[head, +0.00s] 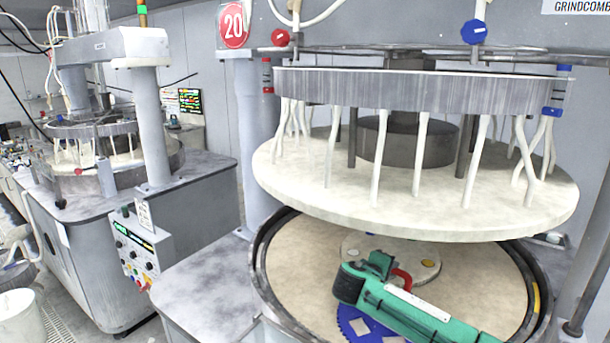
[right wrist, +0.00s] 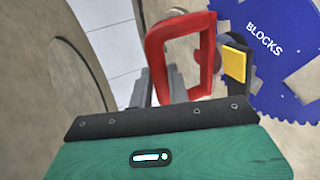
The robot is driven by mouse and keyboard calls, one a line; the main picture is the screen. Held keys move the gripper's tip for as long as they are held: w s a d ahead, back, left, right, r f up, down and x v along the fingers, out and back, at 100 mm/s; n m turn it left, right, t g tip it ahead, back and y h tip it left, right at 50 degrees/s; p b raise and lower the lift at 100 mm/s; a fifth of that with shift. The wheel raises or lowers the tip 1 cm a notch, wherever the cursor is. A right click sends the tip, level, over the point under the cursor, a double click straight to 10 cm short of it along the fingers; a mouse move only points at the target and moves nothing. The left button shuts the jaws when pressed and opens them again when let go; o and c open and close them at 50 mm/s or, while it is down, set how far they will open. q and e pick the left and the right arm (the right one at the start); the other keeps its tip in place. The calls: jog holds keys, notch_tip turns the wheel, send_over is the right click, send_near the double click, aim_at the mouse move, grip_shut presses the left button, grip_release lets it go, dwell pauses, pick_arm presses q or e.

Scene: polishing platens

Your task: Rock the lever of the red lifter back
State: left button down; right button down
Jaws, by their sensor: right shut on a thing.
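The red lifter (head: 402,278) shows as a small red curved piece on the lower plate, mostly hidden behind my right arm. In the right wrist view its red loop-shaped handle (right wrist: 155,58) stands upright in front of my right gripper (right wrist: 190,82). The gripper is shut on the red lifter; which part is between the fingers is hard to see. In the head view my right gripper (head: 380,263) reaches in from the lower right, over the blue disc. The lifter's lever cannot be told apart clearly. My left gripper is not in view.
A blue toothed disc (right wrist: 272,77) marked BLOCKS lies beside the lifter. The round lower platen (head: 300,262) has a dark raised rim. The large pale upper platen (head: 300,185) hangs close above it and limits headroom. A second machine (head: 110,240) stands at left.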

jog(key=shift+s+a+r+p, duration=0.1)
jog(key=shift+s+a+p, duration=0.15)
jog(key=shift+s+p, duration=0.45)
jog(key=shift+s+a+r+p, duration=0.1)
jog(key=shift+s+a+p, duration=0.2)
jog(key=shift+s, duration=0.7)
jog(key=shift+s+a+r+p, duration=0.15)
jog(key=shift+s+p, duration=0.4)
jog(key=shift+s, duration=0.3)
jog(key=s+a, duration=0.3)
jog(key=s, duration=0.9)
jog(key=s+a, duration=0.4)
jog(key=s, duration=0.9)
jog(key=shift+s+a+f, duration=0.15)
jog(key=shift+a+f, duration=0.05)
jog(key=shift+a, duration=0.05)
dwell(1.0)
